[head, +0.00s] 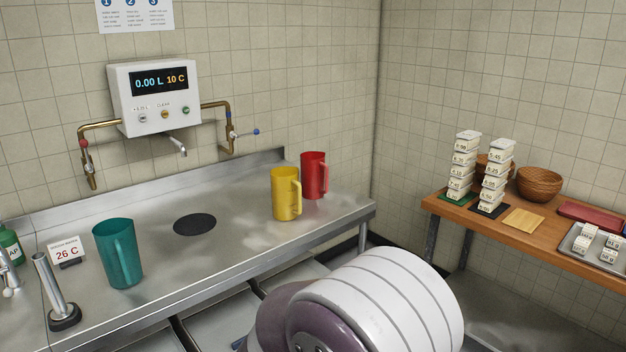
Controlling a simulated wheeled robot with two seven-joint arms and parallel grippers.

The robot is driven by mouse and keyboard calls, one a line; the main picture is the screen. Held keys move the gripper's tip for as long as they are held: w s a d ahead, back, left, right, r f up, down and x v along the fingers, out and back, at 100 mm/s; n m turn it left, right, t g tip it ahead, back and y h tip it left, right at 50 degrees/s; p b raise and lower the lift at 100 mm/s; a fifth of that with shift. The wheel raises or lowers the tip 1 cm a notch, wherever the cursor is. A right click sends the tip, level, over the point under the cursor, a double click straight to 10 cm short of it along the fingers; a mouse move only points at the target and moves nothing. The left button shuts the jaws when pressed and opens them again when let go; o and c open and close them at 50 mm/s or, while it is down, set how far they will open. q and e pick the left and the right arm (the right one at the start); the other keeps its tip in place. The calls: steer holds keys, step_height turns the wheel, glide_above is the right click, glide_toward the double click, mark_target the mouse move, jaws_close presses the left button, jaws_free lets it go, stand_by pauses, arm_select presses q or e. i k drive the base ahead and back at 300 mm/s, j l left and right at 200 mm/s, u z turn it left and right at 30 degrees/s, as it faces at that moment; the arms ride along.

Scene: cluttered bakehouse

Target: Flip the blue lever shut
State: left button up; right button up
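The wall unit's display reads 0.00 L and 10 C. The spout (179,146) hangs below the unit, and I see no water coming from it. Neither of my grippers is in view. A large white and purple part of my arm fills the bottom middle, well below the lever and apart from it.
A yellow jug (285,193) and a red jug (314,175) stand on the steel counter (240,245) below the lever's right. A teal jug (118,253) stands front left. A dark round disc (195,224) lies mid-counter. A wooden table (525,245) with stacked tubs stands right.

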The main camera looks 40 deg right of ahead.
mark_target(232, 134)
steer(key=i+l, duration=0.2)
steer(key=l, duration=0.3)
steer(key=i+l, duration=0.25)
steer(key=l, duration=0.25)
steer(key=i+l, duration=0.2)
steer(key=l, duration=0.3)
steer(key=i+l, duration=0.2)
steer(key=l, duration=0.3)
steer(key=i+l, duration=0.25)
steer(key=l, duration=0.25)
steer(key=i+l, duration=0.2)
steer(key=l, duration=0.3)
steer(key=i+l, duration=0.2)
steer(key=l, duration=0.3)
steer(key=i+l, duration=0.25)
steer(key=l, duration=0.25)
steer(key=i+l, duration=0.25)
steer(key=i, duration=0.15)
